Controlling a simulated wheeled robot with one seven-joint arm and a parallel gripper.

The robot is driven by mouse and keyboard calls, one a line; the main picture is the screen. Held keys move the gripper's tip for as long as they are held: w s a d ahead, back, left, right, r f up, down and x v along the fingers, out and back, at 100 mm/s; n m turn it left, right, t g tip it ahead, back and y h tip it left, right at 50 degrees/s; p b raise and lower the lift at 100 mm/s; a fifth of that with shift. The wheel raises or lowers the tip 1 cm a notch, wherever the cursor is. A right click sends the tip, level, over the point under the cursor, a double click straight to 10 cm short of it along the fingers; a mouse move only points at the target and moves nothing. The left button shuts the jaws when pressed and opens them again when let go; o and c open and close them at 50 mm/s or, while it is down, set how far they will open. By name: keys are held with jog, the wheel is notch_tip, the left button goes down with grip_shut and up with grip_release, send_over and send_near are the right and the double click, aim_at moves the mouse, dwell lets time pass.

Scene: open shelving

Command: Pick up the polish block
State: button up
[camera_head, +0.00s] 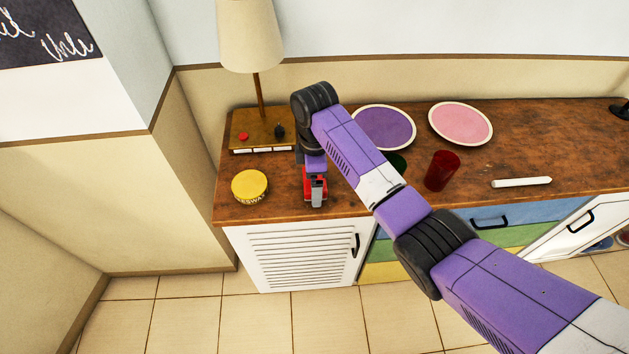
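A round yellow block (249,186) with dark lettering, partly readable as beeswax, sits at the front left of the wooden cabinet top; it looks like the polish block. My gripper (316,197) points down near the front edge, to the right of the yellow block and apart from it. Red and grey parts show at its end. From this angle the fingertips are too small to tell whether they are open or shut.
A lamp (251,40) with a box base (262,130) stands behind the block. Purple (385,128) and pink (461,122) plates, a dark red cup (441,171), a partly hidden green item (397,162) and a white stick (521,182) lie to the right on the cabinet top (560,150).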

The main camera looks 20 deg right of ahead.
jog(key=c, duration=1.4)
notch_tip(320, 180, up, 9)
jog(key=shift+w+r, duration=0.1)
jog(key=shift+r, duration=0.1)
notch_tip(320, 180, up, 11)
jog(key=p, duration=0.7)
jog(key=shift+f, duration=0.2)
